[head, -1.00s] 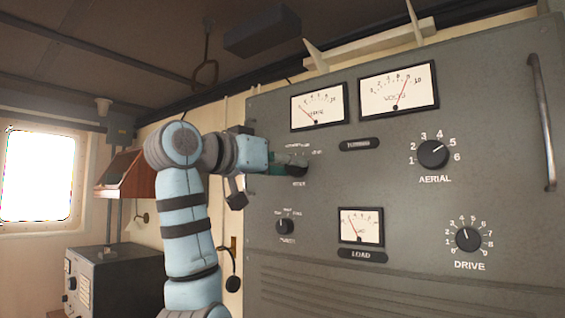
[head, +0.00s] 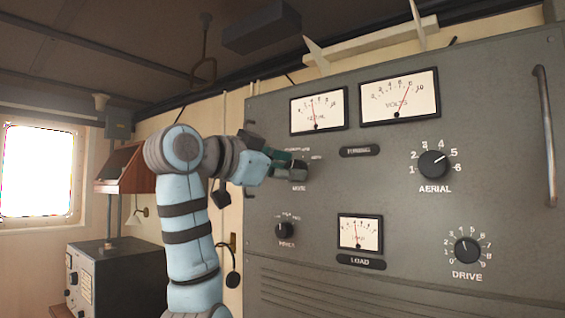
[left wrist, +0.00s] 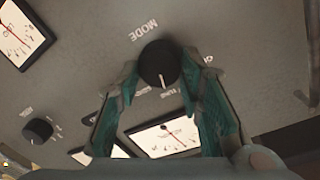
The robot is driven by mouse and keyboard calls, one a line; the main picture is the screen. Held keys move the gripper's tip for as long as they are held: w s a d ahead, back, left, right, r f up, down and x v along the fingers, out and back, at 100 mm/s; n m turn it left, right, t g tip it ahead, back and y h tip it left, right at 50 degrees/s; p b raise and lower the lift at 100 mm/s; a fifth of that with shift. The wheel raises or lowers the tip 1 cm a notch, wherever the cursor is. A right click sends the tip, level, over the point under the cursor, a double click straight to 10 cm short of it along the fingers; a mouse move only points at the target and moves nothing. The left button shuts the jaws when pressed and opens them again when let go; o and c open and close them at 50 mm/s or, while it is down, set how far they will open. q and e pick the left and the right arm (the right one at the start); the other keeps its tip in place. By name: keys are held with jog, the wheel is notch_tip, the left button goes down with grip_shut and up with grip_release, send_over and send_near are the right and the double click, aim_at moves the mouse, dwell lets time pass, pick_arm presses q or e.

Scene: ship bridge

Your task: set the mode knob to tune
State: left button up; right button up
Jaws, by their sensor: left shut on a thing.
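The mode knob (left wrist: 158,62) is a round black knob with a white pointer line, on the grey panel with "MODE" lettered beside it. In the left wrist view its line points toward the lower edge, at small blurred lettering, part of which looks like "TUNE". My left gripper (left wrist: 160,70) has its green fingers on opposite sides of the knob, shut on it. In the head view my left gripper (head: 296,172) reaches the panel from the left and covers the knob. "MODE" shows just below the fingers there. My right gripper is not in view.
The grey panel (head: 400,275) also carries an aerial knob (head: 433,164), a drive knob (head: 467,250), a small power knob (head: 284,231), a volts meter (head: 399,95) and a load meter (head: 359,233). A vertical handle (head: 546,135) is at the right. A dark box (head: 115,280) stands lower left.

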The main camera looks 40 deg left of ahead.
aim_at(297, 120)
pick_arm(q)
jog(key=shift+m, duration=0.3)
jog(key=o, duration=1.2)
jog(key=shift+w, duration=0.1)
notch_tip(297, 120, up, 10)
jog(key=shift+a+f, duration=0.1)
